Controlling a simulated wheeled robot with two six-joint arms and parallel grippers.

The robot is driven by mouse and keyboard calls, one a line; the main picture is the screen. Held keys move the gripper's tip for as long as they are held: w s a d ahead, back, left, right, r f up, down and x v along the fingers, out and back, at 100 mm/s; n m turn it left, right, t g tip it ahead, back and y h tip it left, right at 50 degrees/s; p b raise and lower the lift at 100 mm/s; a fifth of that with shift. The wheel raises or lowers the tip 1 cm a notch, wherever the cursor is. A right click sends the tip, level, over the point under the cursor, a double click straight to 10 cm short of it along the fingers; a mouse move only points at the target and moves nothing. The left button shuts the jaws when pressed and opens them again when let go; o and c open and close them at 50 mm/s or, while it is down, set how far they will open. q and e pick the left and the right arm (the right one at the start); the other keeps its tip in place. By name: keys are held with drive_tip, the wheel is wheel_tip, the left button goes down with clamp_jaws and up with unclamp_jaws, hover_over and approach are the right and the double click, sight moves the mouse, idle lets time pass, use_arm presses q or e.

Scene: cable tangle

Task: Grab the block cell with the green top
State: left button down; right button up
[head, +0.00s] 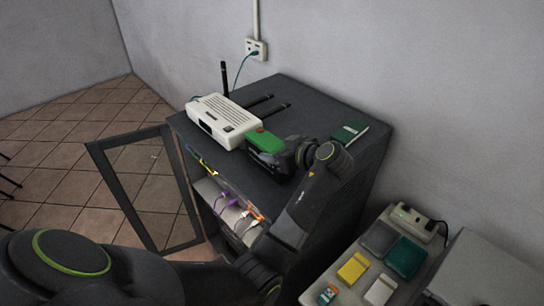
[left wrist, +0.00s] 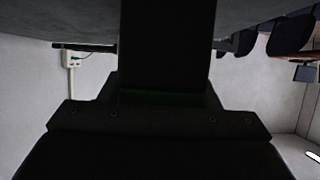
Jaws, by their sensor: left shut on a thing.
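The block cell with the green top (head: 265,141) is at the top of the dark cabinet, beside the white router. It has a dark body under the green top and a small red mark at its upper edge. My left gripper (head: 277,158) reaches it from the right and is shut on it. In the left wrist view a dark shape fills the middle, with a faint dark green strip (left wrist: 160,98); the fingertips are hard to make out there. I cannot tell whether the block touches the cabinet top. My right gripper is not in view.
The white router (head: 222,119) with black antennas stands close left of the block on the cabinet (head: 290,92). A dark green box (head: 349,131) lies at the cabinet's right. The glass door (head: 113,190) hangs open. Colored blocks (head: 353,268) lie on a side surface, lower right.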

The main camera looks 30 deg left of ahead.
use_arm(q)
drive_tip(key=shift+a+r, duration=0.15)
drive_tip(key=shift+w, duration=0.1)
